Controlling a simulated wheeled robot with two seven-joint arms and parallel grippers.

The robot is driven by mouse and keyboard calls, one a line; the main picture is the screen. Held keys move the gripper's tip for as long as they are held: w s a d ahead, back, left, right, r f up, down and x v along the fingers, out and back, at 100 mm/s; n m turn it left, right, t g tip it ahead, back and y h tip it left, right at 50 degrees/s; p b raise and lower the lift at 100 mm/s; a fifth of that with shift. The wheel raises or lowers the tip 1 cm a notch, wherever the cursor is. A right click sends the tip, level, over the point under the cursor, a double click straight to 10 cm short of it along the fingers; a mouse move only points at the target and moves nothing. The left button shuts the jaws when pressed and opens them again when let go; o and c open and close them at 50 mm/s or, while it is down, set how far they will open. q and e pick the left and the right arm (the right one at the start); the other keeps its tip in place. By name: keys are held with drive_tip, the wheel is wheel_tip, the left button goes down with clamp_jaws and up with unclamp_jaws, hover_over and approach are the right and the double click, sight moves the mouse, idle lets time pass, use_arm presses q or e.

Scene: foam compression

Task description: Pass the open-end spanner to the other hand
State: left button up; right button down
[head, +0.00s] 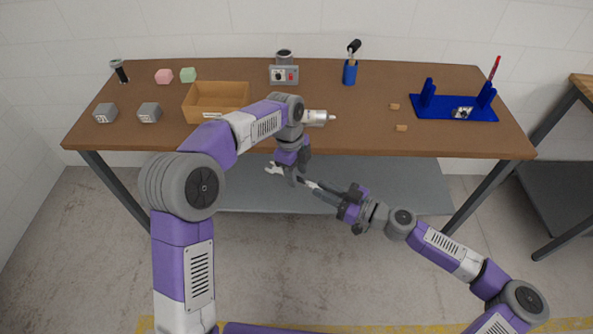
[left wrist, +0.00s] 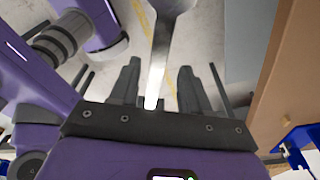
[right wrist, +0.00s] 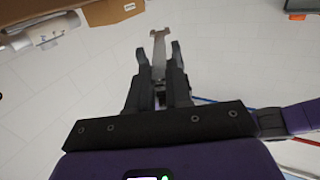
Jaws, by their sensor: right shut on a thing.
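The open-end spanner is a grey metal bar with a forked head (right wrist: 159,36). In the head view its bright head (head: 273,168) shows left of my left gripper (head: 293,178), in front of the table. My right gripper (head: 322,190) is shut on the spanner, with the forked end sticking out beyond its fingers (right wrist: 163,62). My left gripper is open, its fingers (left wrist: 158,75) on either side of the spanner's shaft (left wrist: 160,60) with gaps at both sides. The left gripper hides part of the spanner in the head view.
The wooden table (head: 350,132) carries a tan open box (head: 215,88), grey blocks (head: 149,112), a blue holder (head: 349,72) and a blue rack (head: 440,110). A grey lower shelf (head: 390,180) lies behind the grippers. Both grippers are in free space before the table's front edge.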

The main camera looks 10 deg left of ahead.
use_arm(q)
clamp_jaws()
use_arm(e)
drive_tip(key=c, duration=1)
unclamp_jaws()
drive_tip(key=shift+o, duration=0.2)
drive_tip(key=shift+d, duration=0.15)
